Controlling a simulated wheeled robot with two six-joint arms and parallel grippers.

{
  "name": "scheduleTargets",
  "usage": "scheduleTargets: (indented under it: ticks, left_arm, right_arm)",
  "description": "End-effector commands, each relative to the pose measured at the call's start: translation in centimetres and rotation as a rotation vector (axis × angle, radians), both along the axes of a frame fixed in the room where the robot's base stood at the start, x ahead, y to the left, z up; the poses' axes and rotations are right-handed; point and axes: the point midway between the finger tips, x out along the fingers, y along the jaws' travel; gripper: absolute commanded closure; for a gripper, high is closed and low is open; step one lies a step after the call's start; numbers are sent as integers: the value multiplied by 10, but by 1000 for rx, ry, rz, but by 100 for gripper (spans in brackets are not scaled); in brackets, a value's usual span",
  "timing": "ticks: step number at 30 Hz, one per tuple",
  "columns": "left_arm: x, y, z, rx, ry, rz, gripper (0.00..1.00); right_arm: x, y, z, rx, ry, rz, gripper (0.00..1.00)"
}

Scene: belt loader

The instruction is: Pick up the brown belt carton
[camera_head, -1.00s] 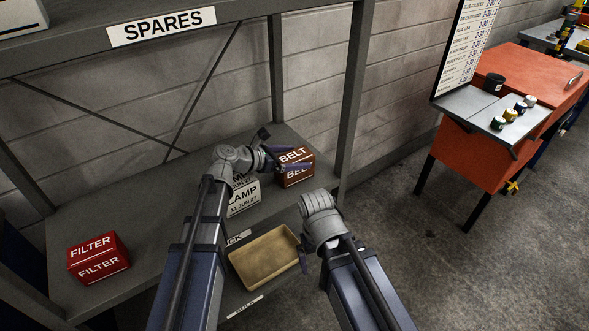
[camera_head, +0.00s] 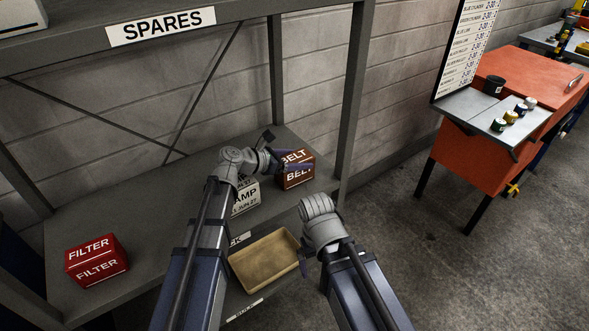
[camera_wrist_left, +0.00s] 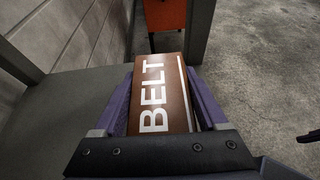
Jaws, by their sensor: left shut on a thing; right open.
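The brown belt carton (camera_head: 297,177) with white BELT lettering is at the right end of the grey shelf. It also fills the middle of the left wrist view (camera_wrist_left: 160,95), between the two purple fingers. My left gripper (camera_head: 285,160) is shut on the carton, one finger on each side. Part of the carton's top is hidden by the near finger in the head view. I cannot tell whether the carton is clear of the shelf. My right gripper (camera_head: 304,262) is open and empty, low beside the tan tray, its fingers mostly hidden by its wrist.
A white lamp carton (camera_head: 245,199) stands just left of the belt carton, partly behind my left arm. A red filter carton (camera_head: 97,260) is at the shelf's left. A tan tray (camera_head: 262,283) lies below. A shelf post (camera_head: 350,100) rises close right.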

Motion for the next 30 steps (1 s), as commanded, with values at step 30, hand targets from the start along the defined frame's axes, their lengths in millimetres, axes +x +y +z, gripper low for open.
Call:
scheduleTargets:
  ticks: [30]
  left_arm:
    - [0, 0, 44, -1, 0, 0, 100]
  right_arm:
    - [0, 0, 43, 0, 0, 0, 0]
